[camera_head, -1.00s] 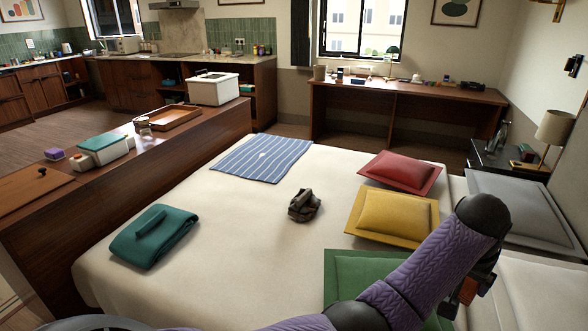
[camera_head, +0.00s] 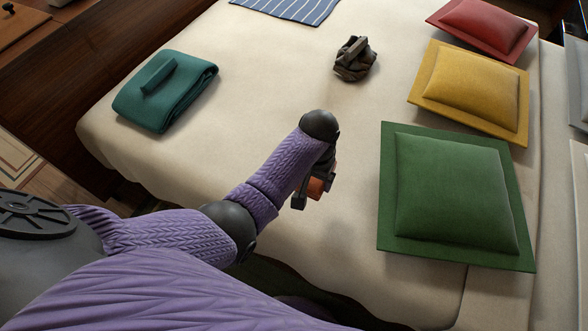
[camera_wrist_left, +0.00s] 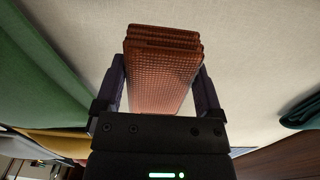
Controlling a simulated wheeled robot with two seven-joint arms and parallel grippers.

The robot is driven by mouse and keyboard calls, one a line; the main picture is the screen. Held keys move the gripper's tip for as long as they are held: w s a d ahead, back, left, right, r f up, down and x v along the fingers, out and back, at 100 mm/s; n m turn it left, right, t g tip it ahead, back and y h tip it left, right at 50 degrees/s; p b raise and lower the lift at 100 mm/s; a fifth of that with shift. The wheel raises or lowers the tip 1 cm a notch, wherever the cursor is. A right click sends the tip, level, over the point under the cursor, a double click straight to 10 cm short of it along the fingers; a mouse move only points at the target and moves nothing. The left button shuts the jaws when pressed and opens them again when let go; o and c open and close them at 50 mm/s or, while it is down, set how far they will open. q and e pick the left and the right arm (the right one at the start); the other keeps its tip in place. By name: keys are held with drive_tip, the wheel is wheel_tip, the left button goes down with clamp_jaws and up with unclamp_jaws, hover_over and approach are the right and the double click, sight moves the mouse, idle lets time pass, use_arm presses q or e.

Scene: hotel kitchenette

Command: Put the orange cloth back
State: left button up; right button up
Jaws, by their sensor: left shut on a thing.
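The orange cloth (camera_wrist_left: 160,75) is a folded, textured orange-brown stack between the two fingers of my left gripper (camera_wrist_left: 162,85) in the left wrist view. The gripper is shut on it. In the head view my left arm reaches over the near part of the bed, and the left gripper (camera_head: 312,195) is mostly hidden under the forearm. A small orange part of the cloth (camera_head: 317,187) shows there, above the cream bed cover. My right gripper is not in view.
The bed (camera_head: 270,80) bears a folded teal cloth (camera_head: 165,90), a dark crumpled item (camera_head: 355,60), a striped blue cloth (camera_head: 290,8), and green (camera_head: 455,195), yellow (camera_head: 470,88) and red (camera_head: 487,28) cushions. The bed's middle is clear.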

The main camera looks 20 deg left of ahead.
sight(311, 204)
use_arm(q)
wheel_tip(311, 204, down, 10)
drive_tip(key=b, duration=0.6)
drive_tip(key=shift+s+d+r, duration=0.15)
drive_tip(key=shift+f+b, duration=0.25)
drive_tip(key=shift+b, duration=0.05)
drive_tip(key=shift+c, duration=0.5)
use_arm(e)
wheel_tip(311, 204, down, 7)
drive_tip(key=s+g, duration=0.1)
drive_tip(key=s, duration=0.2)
use_arm(q)
drive_tip(key=shift+r, duration=0.25)
drive_tip(key=shift+f, duration=0.15)
drive_tip(key=o, duration=0.9)
drive_tip(key=shift+r, duration=0.2)
wheel_tip(311, 204, up, 12)
drive_tip(key=p, duration=0.8)
drive_tip(key=shift+f, duration=0.15)
drive_tip(key=shift+r, duration=0.2)
drive_tip(key=shift+f, duration=0.1)
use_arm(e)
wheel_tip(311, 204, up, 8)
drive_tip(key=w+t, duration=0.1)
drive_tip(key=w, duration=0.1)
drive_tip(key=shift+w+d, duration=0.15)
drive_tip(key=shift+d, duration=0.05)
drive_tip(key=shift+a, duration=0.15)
